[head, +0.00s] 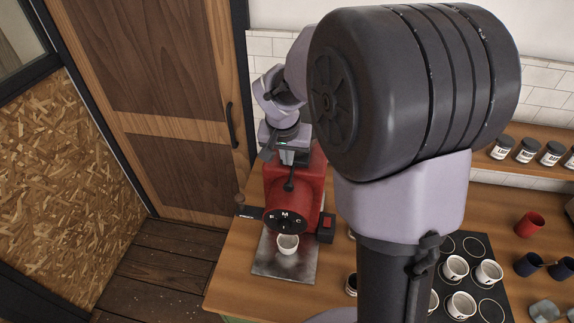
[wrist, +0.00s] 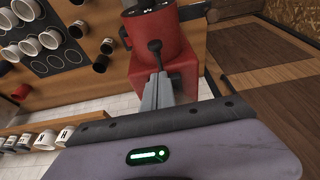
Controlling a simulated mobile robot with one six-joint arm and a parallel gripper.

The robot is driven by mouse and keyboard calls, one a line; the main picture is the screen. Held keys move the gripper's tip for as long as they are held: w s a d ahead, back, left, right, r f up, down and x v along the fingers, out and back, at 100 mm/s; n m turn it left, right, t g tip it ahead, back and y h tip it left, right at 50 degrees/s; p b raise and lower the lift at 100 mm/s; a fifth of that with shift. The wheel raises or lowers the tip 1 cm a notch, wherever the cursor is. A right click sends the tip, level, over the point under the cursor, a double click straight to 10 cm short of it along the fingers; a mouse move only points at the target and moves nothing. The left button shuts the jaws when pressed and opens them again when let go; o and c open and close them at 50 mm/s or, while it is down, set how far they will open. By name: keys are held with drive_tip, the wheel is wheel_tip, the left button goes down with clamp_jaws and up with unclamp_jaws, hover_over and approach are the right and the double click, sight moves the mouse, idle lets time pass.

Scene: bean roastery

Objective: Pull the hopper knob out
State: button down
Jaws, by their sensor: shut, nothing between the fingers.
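The hopper knob (head: 289,186) is a small black ball on a short stem, at the upper front of the red roasting machine (head: 313,180). In the wrist view the knob (wrist: 154,45) stands just beyond my fingertips, against the red body (wrist: 178,72). My gripper (head: 290,158) is above the machine, pointing down behind the knob. Its grey fingers (wrist: 157,88) are together with nothing between them. The fingertips overlap the lower stem in the wrist view; I cannot tell whether they touch it.
A white cup (head: 288,243) stands on the metal plate (head: 270,268) before the machine. A red switch (head: 327,224) is at its right. Several cups stand on a black mat (head: 487,250) at right. Jars (head: 502,147) line a wall shelf. A wooden door (head: 150,60) is at left.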

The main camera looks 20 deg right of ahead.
sight(287, 185)
drive_tip(key=x, duration=1)
drive_tip(key=shift+a+p, duration=0.1)
drive_tip(key=shift+p, duration=0.2)
drive_tip(key=shift+s+a+f+b, duration=0.15)
drive_tip(key=shift+s+a+b, duration=0.05)
drive_tip(key=shift+b, duration=0.35)
drive_tip(key=s+a+b, duration=0.1)
drive_tip(key=s+b, duration=0.1)
drive_tip(key=s, duration=0.1)
drive_tip(key=shift+a+b, duration=0.3)
drive_tip(key=shift+a, duration=0.1)
